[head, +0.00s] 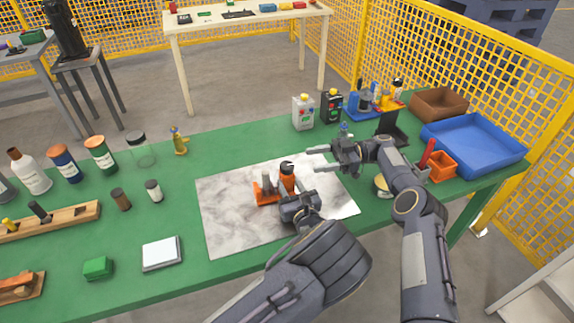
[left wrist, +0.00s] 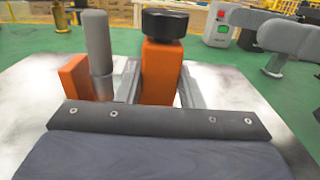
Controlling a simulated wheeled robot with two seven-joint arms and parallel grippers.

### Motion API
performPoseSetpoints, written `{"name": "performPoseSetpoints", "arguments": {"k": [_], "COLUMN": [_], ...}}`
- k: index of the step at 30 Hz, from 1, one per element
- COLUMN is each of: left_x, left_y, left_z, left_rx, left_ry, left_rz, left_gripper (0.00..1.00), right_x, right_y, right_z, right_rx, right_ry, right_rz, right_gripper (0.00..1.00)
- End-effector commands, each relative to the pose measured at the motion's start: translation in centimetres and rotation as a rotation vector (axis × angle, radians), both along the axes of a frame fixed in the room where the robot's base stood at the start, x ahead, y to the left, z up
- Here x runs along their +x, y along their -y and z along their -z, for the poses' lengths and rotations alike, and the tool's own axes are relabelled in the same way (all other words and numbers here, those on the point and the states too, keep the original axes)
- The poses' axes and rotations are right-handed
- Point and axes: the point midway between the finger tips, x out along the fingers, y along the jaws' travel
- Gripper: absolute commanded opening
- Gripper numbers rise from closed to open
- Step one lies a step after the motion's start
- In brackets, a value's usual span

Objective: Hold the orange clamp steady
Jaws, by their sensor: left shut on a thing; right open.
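The orange clamp (head: 265,193) stands on a grey and white marbled mat (head: 227,219) on the green table. It has an orange upright with a black knob on top and a grey cylinder beside it. In the left wrist view the orange upright (left wrist: 161,72) is between the two fingers of my left gripper (left wrist: 157,88), which is shut on it. The lower part of the upright is hidden by the gripper body. My right gripper (head: 322,159) is open and empty, to the right of the clamp and apart from it, above the mat's back right part.
A blue tray (head: 474,142), a brown bin (head: 438,104) and an orange bin (head: 442,167) stand at the right. Bottles and jars (head: 100,153) line the left. A white pad (head: 161,253) and a green block (head: 97,268) lie front left. The mat's left part is bare.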

Motion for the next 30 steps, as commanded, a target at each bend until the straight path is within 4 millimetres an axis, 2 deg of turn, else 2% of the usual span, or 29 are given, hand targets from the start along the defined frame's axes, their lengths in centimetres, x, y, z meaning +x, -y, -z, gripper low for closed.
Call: {"name": "performPoseSetpoints", "arguments": {"k": [2,9,15,21,28,30], "left_x": [0.0,0.0,0.0,0.0,0.0,0.0], "left_y": [0.0,0.0,0.0,0.0,0.0,0.0], "left_z": [0.0,0.0,0.0,0.0,0.0,0.0], "left_rx": [-0.001,-0.001,-0.001,-0.001,-0.001,-0.001], "left_ry": [0.000,0.000,0.000,0.000,0.000,0.000], "left_rz": [0.001,0.001,0.000,0.000,0.000,0.000], "left_gripper": [0.00,0.00,0.00,0.00,0.00,0.00], "right_x": [-0.4,-1.3,-1.9,-2.1,-2.0,-2.0], "right_y": [-0.6,-5.6,-8.4,-9.4,-9.5,-9.5], "right_z": [0.0,0.0,0.0,0.1,0.1,0.1], "right_rx": [-0.004,-0.004,-0.002,-0.005,-0.004,-0.004], "right_ry": [-0.003,-0.002,-0.002,-0.002,-0.001,-0.001], "right_rz": [-0.001,-0.003,-0.001,0.000,0.001,0.001], "right_gripper": [0.59,0.59,0.59,0.59,0.59,0.51]}}
